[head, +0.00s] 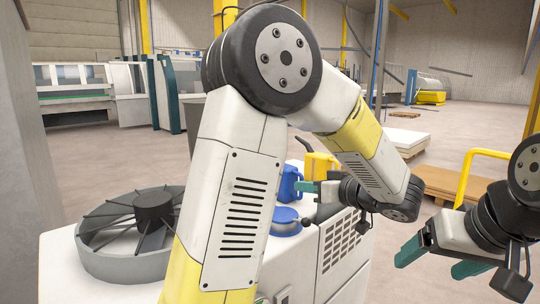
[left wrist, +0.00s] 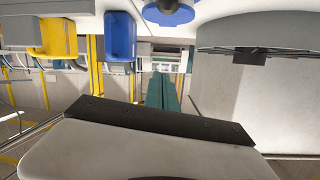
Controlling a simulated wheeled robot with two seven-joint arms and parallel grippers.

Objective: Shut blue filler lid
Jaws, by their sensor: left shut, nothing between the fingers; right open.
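A round blue filler part (head: 286,222) sits on top of the white cabinet, right of my left arm's upper link. It also shows at the top edge of the left wrist view (left wrist: 168,14), partly cut off. I cannot tell how far its lid stands open. My left gripper (head: 302,187) is shut and empty, its teal fingers pointing left, above and slightly right of the blue part. Its shut fingers also show in the left wrist view (left wrist: 162,92). My right gripper (head: 432,261) is open and empty, off to the right of the cabinet.
A blue jug-like container (head: 290,183) and a yellow one (head: 318,166) stand on the cabinet behind the blue part. A large grey fan housing (head: 125,265) takes up the cabinet's left side. A yellow rail (head: 466,170) stands behind my right gripper.

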